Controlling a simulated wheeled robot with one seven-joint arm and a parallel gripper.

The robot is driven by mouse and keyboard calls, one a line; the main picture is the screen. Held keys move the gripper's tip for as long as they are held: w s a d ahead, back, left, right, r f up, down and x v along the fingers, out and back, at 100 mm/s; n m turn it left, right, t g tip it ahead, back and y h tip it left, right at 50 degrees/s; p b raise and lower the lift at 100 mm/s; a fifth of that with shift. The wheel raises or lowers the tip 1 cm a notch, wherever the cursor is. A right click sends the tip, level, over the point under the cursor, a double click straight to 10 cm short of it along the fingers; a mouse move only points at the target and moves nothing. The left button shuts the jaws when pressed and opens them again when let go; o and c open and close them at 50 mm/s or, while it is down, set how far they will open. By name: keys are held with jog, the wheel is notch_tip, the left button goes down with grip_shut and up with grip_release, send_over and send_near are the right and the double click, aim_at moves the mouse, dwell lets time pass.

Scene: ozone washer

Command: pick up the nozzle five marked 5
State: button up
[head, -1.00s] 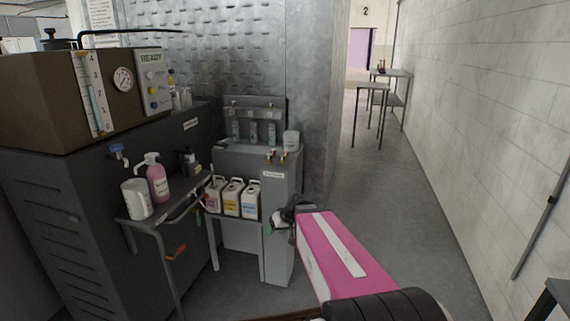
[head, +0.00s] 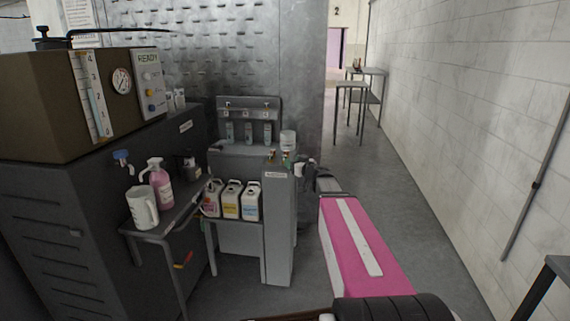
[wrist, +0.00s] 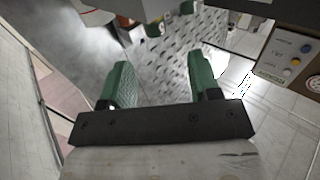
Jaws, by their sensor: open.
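No mark 5 is readable on anything in view. Three small grey-green items (head: 248,132) hang in a row on the back panel of the grey stand (head: 278,225); I cannot tell whether one is nozzle five. Small red and green-tipped pieces (head: 286,157) sit on the stand's top right, also unreadable. My gripper (head: 308,172) is at the end of my pink arm, just right of the stand's top. In the wrist view its two green fingers (wrist: 160,80) are spread apart with nothing between them.
Three white jugs (head: 231,200) stand on a low shelf in front of the stand. A brown machine (head: 70,105) is at left.

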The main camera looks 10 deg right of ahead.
jog(key=x, duration=0.9)
jog(key=shift+w+d+f, duration=0.15)
jog(key=shift+w+d, duration=0.05)
jog(key=shift+d, duration=0.05)
jog(key=shift+w+a, duration=0.2)
jog(key=shift+w, duration=0.1)
jog(key=c, duration=1)
